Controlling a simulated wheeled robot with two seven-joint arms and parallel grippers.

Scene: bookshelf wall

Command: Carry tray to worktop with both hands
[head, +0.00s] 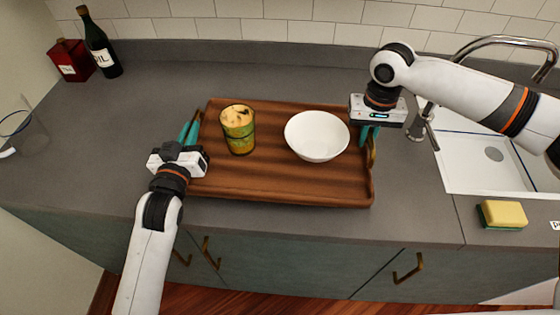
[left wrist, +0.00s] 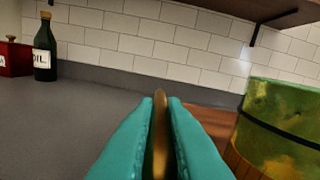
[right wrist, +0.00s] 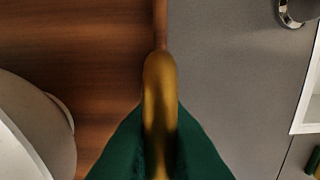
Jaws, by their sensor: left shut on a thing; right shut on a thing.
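The wooden tray (head: 270,180) lies flat over the grey worktop (head: 100,140); I cannot tell whether it touches it. A yellow-green can (head: 239,132) stands upright on its left part and a white bowl (head: 317,136) on its right part. My left gripper (head: 189,132) is at the tray's left end, with teal fingers shut on a brass handle (left wrist: 160,135). My right gripper (head: 369,134) is at the right end, shut on the other brass handle (right wrist: 160,95). The can also shows in the left wrist view (left wrist: 282,125), the bowl in the right wrist view (right wrist: 40,125).
A dark oil bottle (head: 100,42) and a red container (head: 72,60) stand at the back left. A clear glass (head: 28,128) is at the left edge. The sink (head: 480,155), tap (head: 510,42) and sponge (head: 503,214) are on the right. Worktop behind the tray is clear.

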